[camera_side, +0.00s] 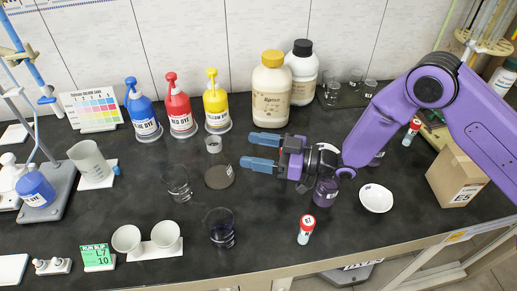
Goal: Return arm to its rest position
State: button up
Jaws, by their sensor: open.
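My gripper (262,152) is open, with two blue fingers pointing left above the bench. Nothing shows between the fingers. It hangs over the middle of the black bench top (270,268), right of a dark round disc (219,176) and in front of the large cream jar. My purple arm reaches in from the right side. A dark purple bottle (326,191) stands just below and in front of my wrist; whether they touch I cannot tell.
Blue (142,108), red (178,105) and yellow (216,102) dye bottles stand at the back, beside a cream jar (271,92). Glass beakers, including one with dark liquid (221,230), stand in front. A white dish (376,198) and cardboard box (465,178) are right.

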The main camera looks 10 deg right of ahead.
dwell(0.3)
jog(key=s+d+r+g+h, duration=0.1)
jog(key=s+d+r+h, duration=0.1)
jog(key=d+r+h, duration=0.3)
jog(key=s+d+r+h, duration=0.3)
jog(key=d, duration=0.4)
jog(key=s+d+r+m+g+h, duration=0.1)
jog(key=s+d+g+h, duration=0.4)
jog(key=s+d, duration=2.1)
jog(key=d+r+h, duration=0.1)
jog(key=d+h, duration=0.2)
jog(key=shift+s+g, duration=0.15)
jog(key=shift+g, duration=0.15)
